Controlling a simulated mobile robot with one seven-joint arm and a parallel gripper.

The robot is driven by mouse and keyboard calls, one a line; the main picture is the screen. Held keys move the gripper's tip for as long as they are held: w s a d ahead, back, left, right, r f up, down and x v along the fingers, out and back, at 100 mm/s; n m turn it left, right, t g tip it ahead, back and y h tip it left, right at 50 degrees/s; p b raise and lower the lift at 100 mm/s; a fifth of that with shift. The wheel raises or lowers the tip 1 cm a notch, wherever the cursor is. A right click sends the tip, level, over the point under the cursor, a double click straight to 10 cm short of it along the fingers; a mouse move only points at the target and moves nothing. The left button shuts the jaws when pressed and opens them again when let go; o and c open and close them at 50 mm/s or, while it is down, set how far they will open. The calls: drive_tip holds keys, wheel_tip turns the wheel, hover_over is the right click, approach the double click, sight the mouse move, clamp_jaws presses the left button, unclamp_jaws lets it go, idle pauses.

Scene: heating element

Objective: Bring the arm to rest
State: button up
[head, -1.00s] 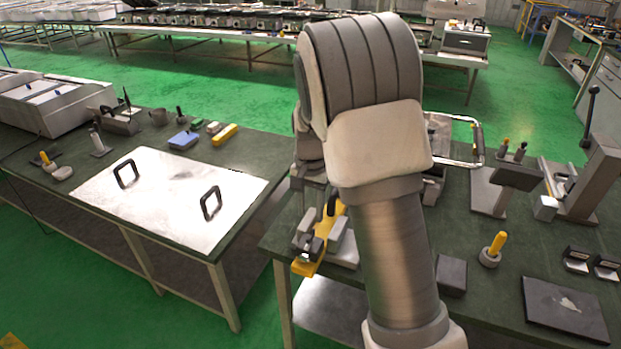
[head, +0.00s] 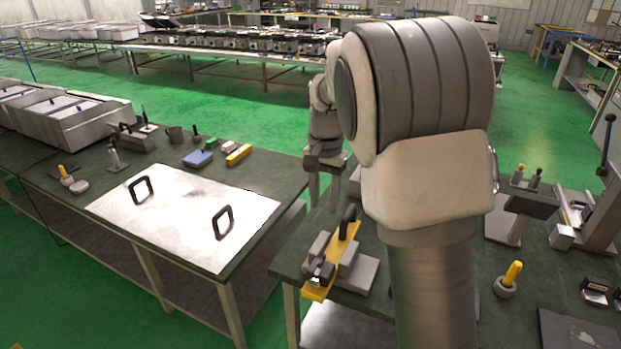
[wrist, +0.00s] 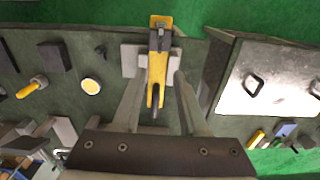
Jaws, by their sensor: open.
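My arm (head: 425,120) rises large in the middle right of the head view, bent over at the top. Its far links and wrist show behind it on the left, above the right bench. My gripper (wrist: 158,76) shows in the wrist view with its two fingers apart and nothing held between them. The yellow clamp fixture (wrist: 157,62) appears between the fingers in that view, on the bench below and apart from them. In the head view this fixture (head: 337,262) sits at the near left corner of the right bench.
A white plate with two black handles (head: 185,215) lies on the left bench (head: 75,205). A yellow-handled tool (head: 509,280) and a lever press (head: 600,190) stand on the right bench. A gap with green floor separates the benches.

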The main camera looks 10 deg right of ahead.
drive_tip(key=s+r+n+t, duration=0.2)
drive_tip(key=s+r+n, duration=0.1)
drive_tip(key=s, duration=1)
drive_tip(key=s+r+n+t, duration=0.3)
drive_tip(key=s+r+n, duration=0.1)
drive_tip(key=s, duration=0.9)
drive_tip(key=shift+s+r+t, duration=0.3)
drive_tip(key=shift+s+r, duration=0.05)
drive_tip(key=shift+r, duration=0.25)
drive_tip(key=shift+o, duration=0.3)
